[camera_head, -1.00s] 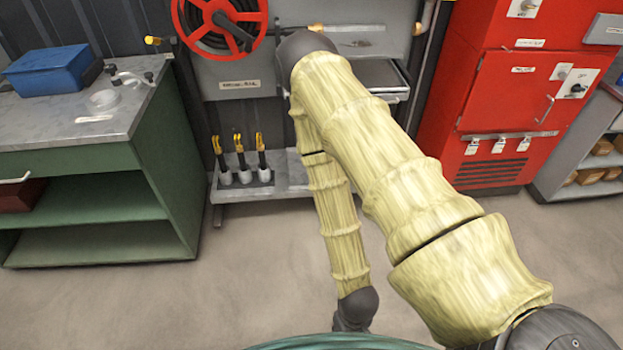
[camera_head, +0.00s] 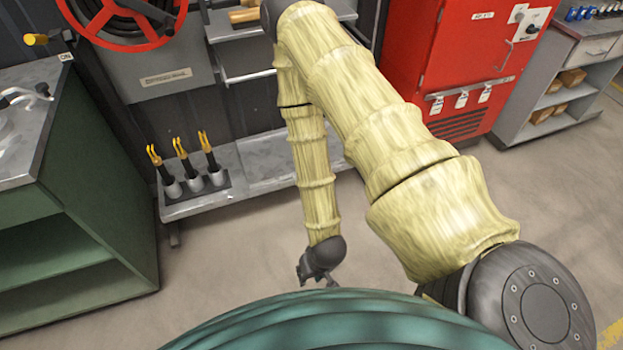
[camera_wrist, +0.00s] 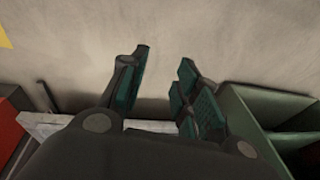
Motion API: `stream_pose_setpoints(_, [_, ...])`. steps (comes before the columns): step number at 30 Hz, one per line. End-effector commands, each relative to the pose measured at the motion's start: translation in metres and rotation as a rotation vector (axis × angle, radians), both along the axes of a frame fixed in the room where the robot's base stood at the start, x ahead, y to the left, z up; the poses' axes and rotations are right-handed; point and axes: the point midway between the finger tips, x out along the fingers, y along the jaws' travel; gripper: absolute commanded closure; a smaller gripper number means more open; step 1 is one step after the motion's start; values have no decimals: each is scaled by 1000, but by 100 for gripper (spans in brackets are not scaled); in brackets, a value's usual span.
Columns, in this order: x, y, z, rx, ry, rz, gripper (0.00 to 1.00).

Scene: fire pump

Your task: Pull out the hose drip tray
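A grey shelf or tray (camera_head: 226,27) with a thin front bar (camera_head: 248,76) below it sits at the wall, right of the red hose reel (camera_head: 125,20). A long grey low shelf (camera_head: 268,157) runs beneath. I cannot tell for sure which of these is the hose drip tray, and my arm hides part of both. My gripper (camera_head: 318,275) hangs low over the floor in front of the low shelf, apart from it. In the wrist view my gripper (camera_wrist: 163,68) has its fingers spread, with nothing between them but floor behind.
Several yellow-tipped nozzles (camera_head: 183,157) stand in holders on the low shelf's left part. A green workbench (camera_head: 100,190) stands close on the left, and a red cabinet (camera_head: 450,60) on the right. A grey shelf unit (camera_head: 545,95) is farther right. Floor (camera_head: 400,210) before the shelf is clear.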

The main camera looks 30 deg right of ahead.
Motion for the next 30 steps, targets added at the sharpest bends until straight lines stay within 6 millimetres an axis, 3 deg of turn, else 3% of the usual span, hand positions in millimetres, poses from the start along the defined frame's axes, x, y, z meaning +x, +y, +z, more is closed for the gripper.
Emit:
stream_pose_setpoints(1, [15, -2, -24, 18, -31, -42, 68])
stream_pose_setpoints(9, [88, -16, -75, 124, -195, -259, 68])
stream_pose_setpoints(20, [181, -55, -126, 280, -418, -539, 68])
stream_pose_setpoints(30, [255, -116, -162, 440, -632, -792, 68])
